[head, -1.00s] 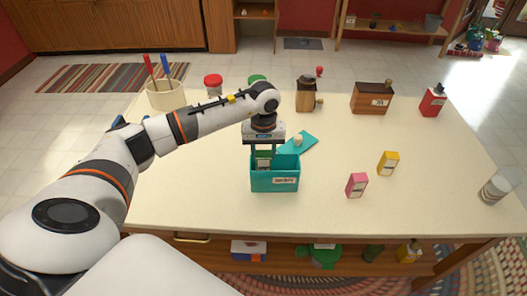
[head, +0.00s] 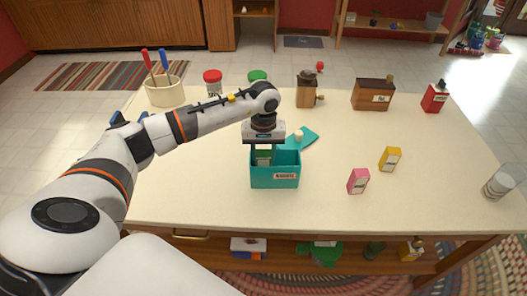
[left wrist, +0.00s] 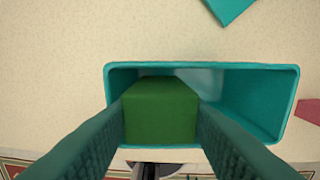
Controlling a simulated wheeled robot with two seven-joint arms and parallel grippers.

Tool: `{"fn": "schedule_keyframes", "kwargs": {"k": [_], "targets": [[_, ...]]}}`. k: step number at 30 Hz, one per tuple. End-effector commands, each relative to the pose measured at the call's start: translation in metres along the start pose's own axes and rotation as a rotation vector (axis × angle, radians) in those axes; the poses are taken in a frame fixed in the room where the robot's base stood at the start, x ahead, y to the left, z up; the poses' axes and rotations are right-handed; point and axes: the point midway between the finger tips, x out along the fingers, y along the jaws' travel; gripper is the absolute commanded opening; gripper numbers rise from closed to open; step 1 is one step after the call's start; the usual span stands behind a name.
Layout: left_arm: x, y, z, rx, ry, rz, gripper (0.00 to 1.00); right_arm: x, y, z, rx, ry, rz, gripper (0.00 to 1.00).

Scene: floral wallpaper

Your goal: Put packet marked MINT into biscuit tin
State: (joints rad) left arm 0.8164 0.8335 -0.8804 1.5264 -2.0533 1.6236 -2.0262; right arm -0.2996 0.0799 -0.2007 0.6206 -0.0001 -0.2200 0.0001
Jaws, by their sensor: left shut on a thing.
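The teal biscuit tin (head: 275,181) stands on the table with a label on its front; its rim also shows in the left wrist view (left wrist: 289,100). Its lid (head: 308,137), teal with a pale knob, lies behind it. My left gripper (head: 264,155) points down into the left part of the tin. It is shut on a green packet (left wrist: 160,110), which sits between the fingers, inside the tin's opening. I cannot read any marking on the green packet. Whether it touches the tin's floor is hidden. My right gripper is not in view.
A pink packet (head: 358,181) and a yellow packet (head: 390,158) stand to the right of the tin. A glass (head: 501,183) is at the right edge. A utensil crock (head: 165,92), jars, a grinder (head: 307,91), a wooden box (head: 372,95) and a red canister (head: 434,98) line the back.

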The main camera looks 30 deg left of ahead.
Motion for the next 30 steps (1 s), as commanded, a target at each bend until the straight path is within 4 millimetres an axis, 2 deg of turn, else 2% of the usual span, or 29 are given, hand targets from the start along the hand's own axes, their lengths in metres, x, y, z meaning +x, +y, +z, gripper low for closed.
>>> {"fn": "schedule_keyframes", "kwargs": {"k": [26,27,30], "targets": [[0.028,0.0,0.0,-0.001,-0.001,0.0,0.34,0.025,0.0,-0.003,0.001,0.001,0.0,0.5],[0.028,0.0,0.0,-0.001,-0.001,0.0,0.43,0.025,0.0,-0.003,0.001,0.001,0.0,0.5],[0.027,0.0,0.0,-0.001,-0.001,0.0,0.59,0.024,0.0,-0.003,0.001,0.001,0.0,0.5]]}}
